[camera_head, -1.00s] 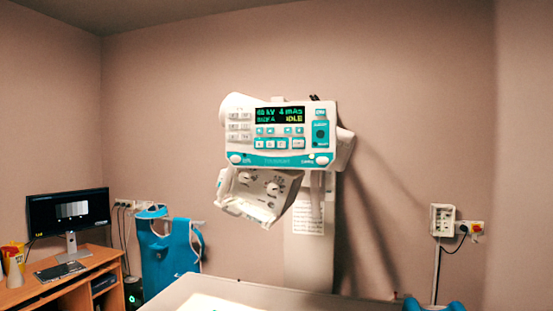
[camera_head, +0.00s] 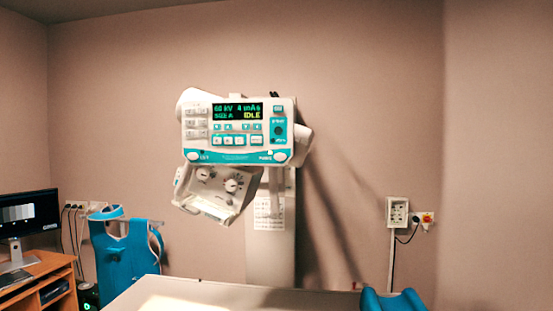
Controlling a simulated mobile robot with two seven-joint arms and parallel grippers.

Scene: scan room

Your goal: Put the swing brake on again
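The X-ray tube head (camera_head: 237,127) hangs on its column near the middle of the view. Two round white knobs sit at the lower corners of the panel, left (camera_head: 192,156) and right (camera_head: 280,156). Their labels are too small to read surely, so I cannot tell which control is the swing brake. Neither of my grippers is in view.
A pale table (camera_head: 230,291) spans the bottom, with a blue cushion-like piece (camera_head: 392,300) at its right. A blue apron (camera_head: 124,250) hangs left, beside a wooden desk (camera_head: 45,270) with a monitor (camera_head: 28,213). A wall box (camera_head: 397,211) is at right.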

